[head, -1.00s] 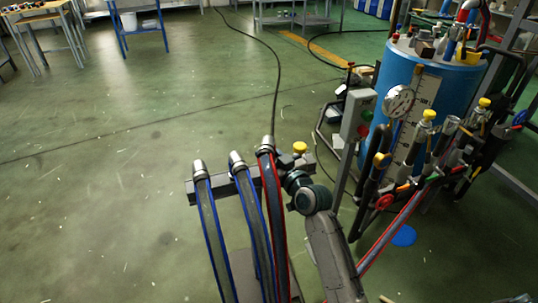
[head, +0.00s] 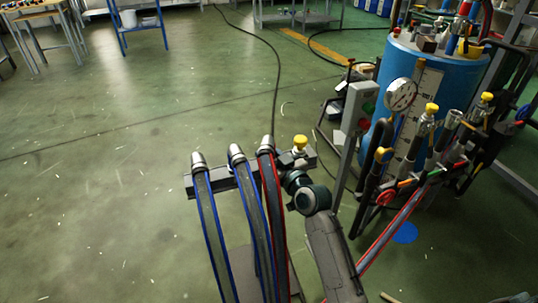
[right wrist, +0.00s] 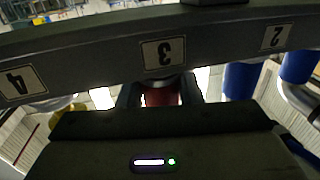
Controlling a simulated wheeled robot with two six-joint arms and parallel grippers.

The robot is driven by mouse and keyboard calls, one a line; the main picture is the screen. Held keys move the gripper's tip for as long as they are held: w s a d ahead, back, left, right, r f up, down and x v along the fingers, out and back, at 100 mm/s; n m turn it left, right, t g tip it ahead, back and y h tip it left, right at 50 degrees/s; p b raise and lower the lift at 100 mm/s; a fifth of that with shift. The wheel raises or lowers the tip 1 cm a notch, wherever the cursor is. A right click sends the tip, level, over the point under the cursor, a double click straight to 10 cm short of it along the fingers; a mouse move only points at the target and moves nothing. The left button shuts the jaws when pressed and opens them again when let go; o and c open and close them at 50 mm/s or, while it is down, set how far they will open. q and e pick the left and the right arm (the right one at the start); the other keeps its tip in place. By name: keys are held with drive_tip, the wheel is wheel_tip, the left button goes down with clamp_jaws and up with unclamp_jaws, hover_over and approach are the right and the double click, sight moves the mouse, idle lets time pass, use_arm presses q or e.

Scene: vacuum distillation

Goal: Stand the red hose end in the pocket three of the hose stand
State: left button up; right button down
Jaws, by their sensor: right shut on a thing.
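The red hose end (head: 267,145), a grey tip on a red-striped hose, stands upright at the hose stand (head: 225,181), right of two blue-striped hoses (head: 202,190) (head: 243,185). My right gripper (head: 283,178) is shut on the red hose at the stand's right part. In the right wrist view the red hose part (right wrist: 162,95) is between the fingers, directly under the stand's label 3 (right wrist: 163,53). Labels 4 (right wrist: 22,82) and 2 (right wrist: 275,37) flank it. The stand hides how deep the hose sits in the pocket. My left gripper is not in view.
A yellow-topped fitting (head: 300,143) is at the stand's right end, close to my right gripper. A blue tank (head: 440,85) with gauge (head: 401,95), valves and hoses stands to the right. Open green floor (head: 110,140) lies left of the stand.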

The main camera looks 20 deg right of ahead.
drive_tip(key=shift+f, duration=0.1)
drive_tip(key=c, duration=0.9)
unclamp_jaws()
drive_tip(key=shift+f, duration=0.1)
drive_tip(key=v, duration=1.1)
drive_tip(key=shift+p, duration=0.4)
